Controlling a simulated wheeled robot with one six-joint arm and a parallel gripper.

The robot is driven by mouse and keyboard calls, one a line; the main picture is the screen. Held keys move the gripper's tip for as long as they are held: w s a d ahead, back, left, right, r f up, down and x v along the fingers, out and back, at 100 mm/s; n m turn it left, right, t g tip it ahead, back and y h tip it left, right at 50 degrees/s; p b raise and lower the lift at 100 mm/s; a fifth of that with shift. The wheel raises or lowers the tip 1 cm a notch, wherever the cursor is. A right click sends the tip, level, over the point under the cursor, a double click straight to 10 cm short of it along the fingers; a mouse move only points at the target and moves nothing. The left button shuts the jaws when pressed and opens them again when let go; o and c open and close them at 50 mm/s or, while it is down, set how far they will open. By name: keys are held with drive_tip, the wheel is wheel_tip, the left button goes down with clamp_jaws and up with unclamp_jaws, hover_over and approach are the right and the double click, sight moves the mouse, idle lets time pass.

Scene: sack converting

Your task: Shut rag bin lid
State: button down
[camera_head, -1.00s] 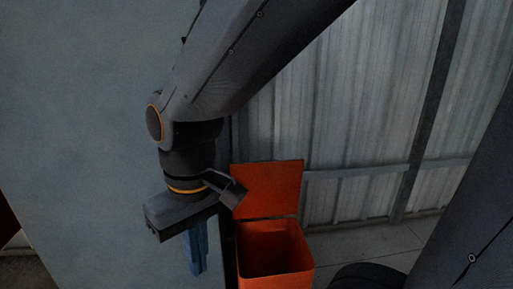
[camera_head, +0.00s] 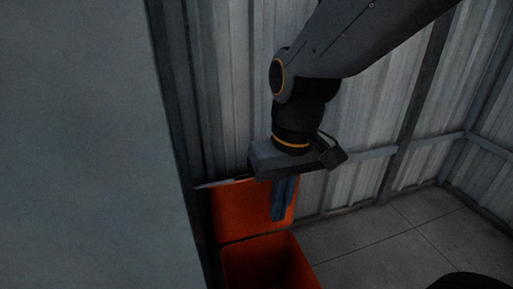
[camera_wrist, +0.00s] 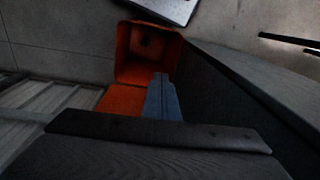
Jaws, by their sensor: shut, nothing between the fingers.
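The orange rag bin (camera_head: 268,258) stands at the bottom of the head view, its mouth open and its inside dark. Its orange lid (camera_head: 232,212) stands raised at the back of the bin, near the corrugated wall. My gripper (camera_head: 282,218) points down with its blue fingers together and empty. In the head view the fingers overlap the right part of the lid; I cannot tell whether they touch it. In the wrist view the open bin (camera_wrist: 125,52) lies beyond the fingers (camera_wrist: 162,80), and part of the lid (camera_wrist: 118,100) shows beside them.
A large grey panel (camera_head: 80,140) rises close on the left of the bin. A corrugated metal wall (camera_head: 225,90) with a horizontal rail stands behind. Bare tiled floor (camera_head: 400,235) is open on the right.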

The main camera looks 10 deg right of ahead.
drive_tip(key=w+a+r+t+p, duration=0.2)
drive_tip(key=w+p, duration=0.8)
drive_tip(key=w+a+r+t+p, duration=0.1)
drive_tip(key=w+a+r+p, duration=0.1)
drive_tip(key=w+p, duration=0.85)
drive_tip(key=w+d+f+t, duration=0.1)
drive_tip(key=w+f, duration=0.3)
drive_tip(key=f, duration=0.8)
drive_tip(key=shift+w+d+m, duration=0.15)
drive_tip(key=shift+w+m, duration=0.2)
drive_tip(key=shift+m, duration=0.05)
drive_tip(key=shift+s+f+t, duration=0.1)
drive_tip(key=shift+f+t, duration=0.05)
drive_tip(key=shift+t, duration=0.15)
